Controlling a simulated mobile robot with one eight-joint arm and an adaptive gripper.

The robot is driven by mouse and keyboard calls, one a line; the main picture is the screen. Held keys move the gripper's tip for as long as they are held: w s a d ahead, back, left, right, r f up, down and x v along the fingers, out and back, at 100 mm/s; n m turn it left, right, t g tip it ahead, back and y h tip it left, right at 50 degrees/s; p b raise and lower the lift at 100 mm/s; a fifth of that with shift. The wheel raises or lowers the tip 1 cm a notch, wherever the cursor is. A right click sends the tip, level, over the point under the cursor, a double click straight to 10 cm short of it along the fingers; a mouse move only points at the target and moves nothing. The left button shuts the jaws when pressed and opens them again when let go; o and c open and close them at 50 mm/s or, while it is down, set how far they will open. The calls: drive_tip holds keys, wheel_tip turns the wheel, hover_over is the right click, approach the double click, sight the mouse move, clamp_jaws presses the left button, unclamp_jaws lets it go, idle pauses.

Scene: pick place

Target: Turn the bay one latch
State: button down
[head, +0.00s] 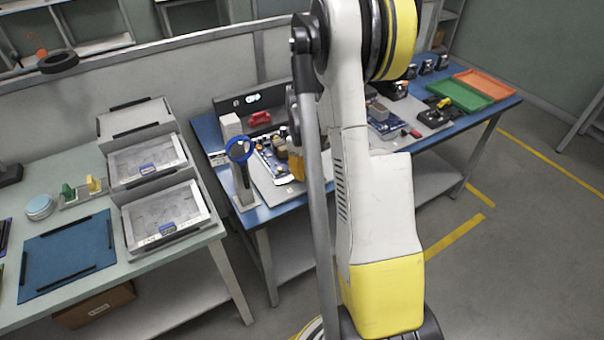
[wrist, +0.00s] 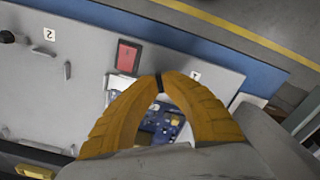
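A light grey panel (wrist: 90,80) fills the left of the wrist view, with a label marked 2 (wrist: 49,34) and a label marked 1 (wrist: 195,75). A small grey bar (wrist: 67,70) stands out near label 2. I cannot make out a latch at label 1; my right finger covers the area just below it. My gripper (wrist: 160,82) has two orange fingers whose tips meet over the panel, with only a thin dark sliver between them. A blue circuit board (wrist: 165,122) shows through the gap behind the tips.
A red block (wrist: 128,56) lies on the panel close to my left fingertip. The blue bench (head: 222,150) also carries a stand with a blue ring (head: 239,150). Green (head: 461,94) and orange (head: 487,83) trays sit at its far right. Another table (head: 90,207) stands at left.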

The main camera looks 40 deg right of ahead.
drive_tip(key=n, duration=1.2)
idle(0.5)
drive_tip(key=c, duration=1.6)
unclamp_jaws()
drive_tip(key=shift+o, duration=0.2)
wheel_tip(320, 180, up, 12)
